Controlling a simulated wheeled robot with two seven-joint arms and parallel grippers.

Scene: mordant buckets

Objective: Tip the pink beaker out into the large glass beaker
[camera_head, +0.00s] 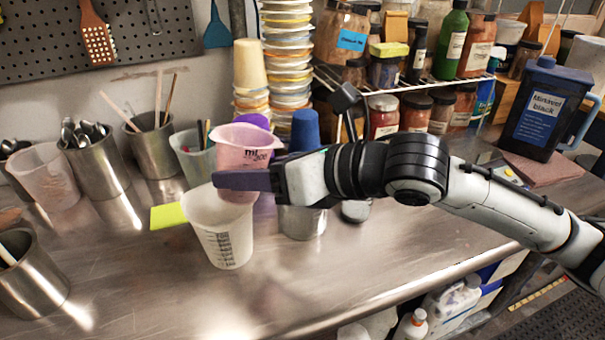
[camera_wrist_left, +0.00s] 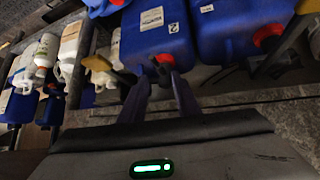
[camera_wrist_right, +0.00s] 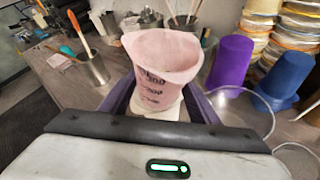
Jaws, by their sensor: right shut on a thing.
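The pink beaker (camera_head: 248,157), with dark markings, is held between the fingers of my right gripper (camera_head: 238,181) in the head view. It looks roughly upright, and a finger hides its lower part. It also shows in the right wrist view (camera_wrist_right: 162,65), where my right gripper (camera_wrist_right: 157,105) is shut on it. A large whitish translucent beaker (camera_head: 222,236) with a dark scale stands on the bench just below and in front of it. I cannot tell whether it is glass. My left gripper (camera_wrist_left: 160,88) is open and empty in the left wrist view.
Metal pots (camera_head: 95,172) and a translucent beaker (camera_head: 48,180) stand at left. Stacked tubs (camera_head: 288,60), a blue cup (camera_head: 305,130) and shelved jars are behind. A dark jug (camera_head: 537,115) stands at right. The bench front (camera_head: 150,285) is clear.

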